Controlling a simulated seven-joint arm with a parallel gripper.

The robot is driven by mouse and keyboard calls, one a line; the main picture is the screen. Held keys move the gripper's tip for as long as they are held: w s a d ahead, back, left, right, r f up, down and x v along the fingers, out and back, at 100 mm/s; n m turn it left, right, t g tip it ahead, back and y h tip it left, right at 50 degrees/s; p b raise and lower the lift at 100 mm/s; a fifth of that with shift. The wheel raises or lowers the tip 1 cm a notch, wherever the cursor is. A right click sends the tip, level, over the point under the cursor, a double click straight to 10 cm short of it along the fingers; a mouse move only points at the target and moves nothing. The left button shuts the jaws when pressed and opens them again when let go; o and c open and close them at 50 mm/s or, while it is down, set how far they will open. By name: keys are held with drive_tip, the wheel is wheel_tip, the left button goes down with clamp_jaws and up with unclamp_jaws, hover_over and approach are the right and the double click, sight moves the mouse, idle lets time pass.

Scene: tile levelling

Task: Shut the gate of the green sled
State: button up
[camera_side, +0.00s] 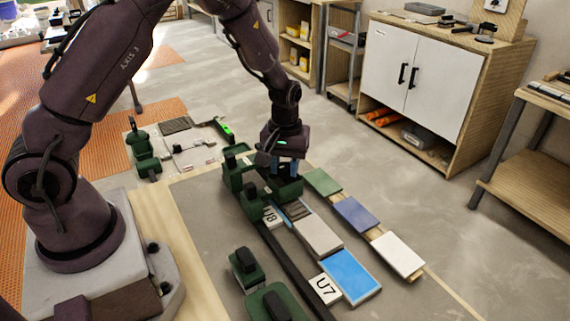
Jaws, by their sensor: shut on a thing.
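The green sled (233,178) stands at the far end of a dark rail on the grey work surface. It has upright green blocks and dark knobs on its left side. My gripper (290,170) points down over the right part of the sled, and its blue fingers are shut on a part of it. The fingers and the sled hide exactly which part is held. I cannot make out the gate clearly or tell how far open it stands.
A grey tile (318,237) and a bright blue tile (350,277) lie in front of the sled. Green (323,181), dark blue (356,215) and white (400,254) tiles lie in a row at right. Green black-handled tools (246,268) stand at front. A dark rail (290,265) runs between.

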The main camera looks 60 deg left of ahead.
sight(285, 165)
drive_tip(key=o, duration=0.9)
drive_tip(key=shift+o, duration=0.2)
drive_tip(key=shift+r, duration=0.1)
wheel_tip(285, 165, up, 13)
drive_tip(key=s+d+r+m+t, duration=0.2)
drive_tip(key=s+r, duration=0.4)
drive_tip(key=s, duration=0.4)
drive_tip(key=s+d+r+m+t, duration=0.3)
drive_tip(key=s+r+m, duration=0.3)
drive_tip(key=s, duration=0.4)
drive_tip(key=shift+d+m+t, duration=0.3)
drive_tip(key=shift+d+m, duration=0.25)
drive_tip(key=shift+m, duration=0.05)
